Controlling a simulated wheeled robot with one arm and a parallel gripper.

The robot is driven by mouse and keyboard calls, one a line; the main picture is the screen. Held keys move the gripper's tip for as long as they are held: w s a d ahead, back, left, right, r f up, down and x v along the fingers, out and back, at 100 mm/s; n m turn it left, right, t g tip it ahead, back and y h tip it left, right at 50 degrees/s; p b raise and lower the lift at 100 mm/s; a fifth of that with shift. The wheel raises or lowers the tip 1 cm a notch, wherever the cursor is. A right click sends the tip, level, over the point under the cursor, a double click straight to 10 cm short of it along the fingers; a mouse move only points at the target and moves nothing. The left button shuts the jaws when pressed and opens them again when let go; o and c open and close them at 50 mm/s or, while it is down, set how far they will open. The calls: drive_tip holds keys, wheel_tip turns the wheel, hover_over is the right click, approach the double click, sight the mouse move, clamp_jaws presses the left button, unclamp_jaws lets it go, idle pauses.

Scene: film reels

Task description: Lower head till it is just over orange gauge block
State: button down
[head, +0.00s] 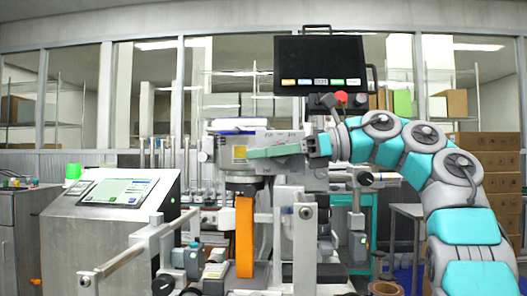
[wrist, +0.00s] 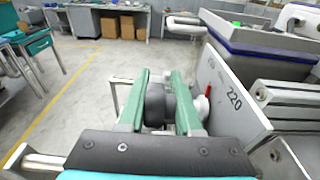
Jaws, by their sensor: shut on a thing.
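The grey machine head (head: 228,150) stands mid-picture in the head view, with a dark round lower part (head: 243,181). The orange gauge block (head: 244,238) stands upright directly below it. Its top is close under the head; I cannot tell whether there is a gap. My gripper (head: 252,153) reaches in from the right across the front of the head. In the wrist view, the two green fingers of my gripper (wrist: 159,78) are shut on a dark round knob (wrist: 155,106) at the side of a grey housing marked 220 (wrist: 222,88). The block is not visible in the wrist view.
A console with a lit screen (head: 120,191) stands at the left. A dark monitor (head: 320,65) hangs above the machine. Grey rods and fittings (head: 305,235) crowd the space right of the block. Cardboard boxes (head: 500,160) are stacked at the right. Open floor (wrist: 80,95) shows in the wrist view.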

drive_tip(key=shift+s+a+r, duration=0.1)
drive_tip(key=shift+s+r, duration=0.15)
drive_tip(key=shift+s, duration=0.05)
idle(0.4)
drive_tip(key=c, duration=0.8)
unclamp_jaws()
drive_tip(key=shift+s, duration=0.15)
drive_tip(key=shift+f, duration=0.1)
